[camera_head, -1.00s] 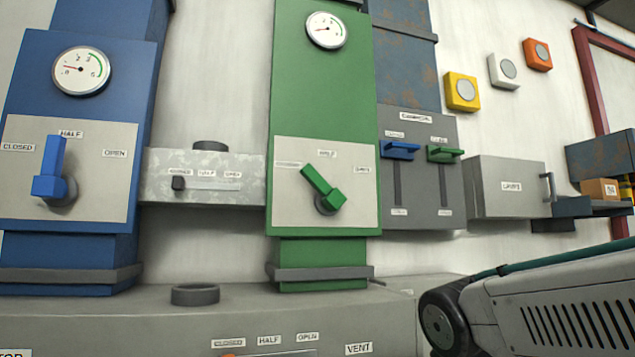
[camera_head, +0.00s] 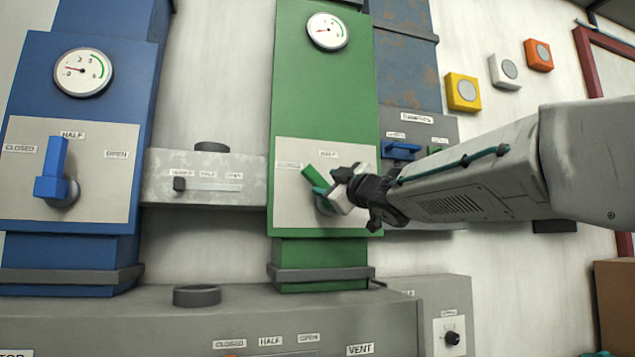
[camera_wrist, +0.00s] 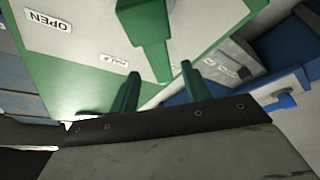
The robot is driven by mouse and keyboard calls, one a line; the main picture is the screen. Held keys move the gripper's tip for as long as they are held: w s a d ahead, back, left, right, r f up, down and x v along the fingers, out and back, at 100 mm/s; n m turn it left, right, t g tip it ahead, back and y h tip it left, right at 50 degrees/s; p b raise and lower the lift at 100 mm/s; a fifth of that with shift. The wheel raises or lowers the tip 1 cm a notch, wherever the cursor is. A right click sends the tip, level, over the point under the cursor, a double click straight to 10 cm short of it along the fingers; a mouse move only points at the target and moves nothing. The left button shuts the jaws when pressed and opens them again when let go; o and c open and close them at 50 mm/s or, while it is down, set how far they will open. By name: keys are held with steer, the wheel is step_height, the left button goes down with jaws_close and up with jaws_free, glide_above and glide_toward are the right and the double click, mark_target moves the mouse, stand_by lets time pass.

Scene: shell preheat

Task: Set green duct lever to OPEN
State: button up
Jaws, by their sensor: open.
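The green duct lever (camera_head: 313,178) is on the pale plate (camera_head: 287,205) of the green duct. It tilts up and left, between the left label and the HALF label (camera_head: 328,153). My gripper (camera_head: 335,188) is open in front of the lever and partly hides its lower part and hub. In the wrist view the lever (camera_wrist: 146,22) reaches down toward the gap between the two green fingers of my gripper (camera_wrist: 160,72). Whether it is touched cannot be told. The OPEN label (camera_wrist: 47,21) shows upside down there; my gripper hides it in the head view.
A blue duct with an upright blue lever (camera_head: 55,170) stands at left. A grey slider box (camera_head: 205,185) sits between the ducts. A panel with a blue handle (camera_head: 401,150) is right of the green duct. A grey bench (camera_head: 130,325) runs below.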

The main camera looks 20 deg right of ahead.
mark_target(321, 181)
steer(key=x, duration=0.5)
steer(key=shift+w, duration=0.25)
jaws_close()
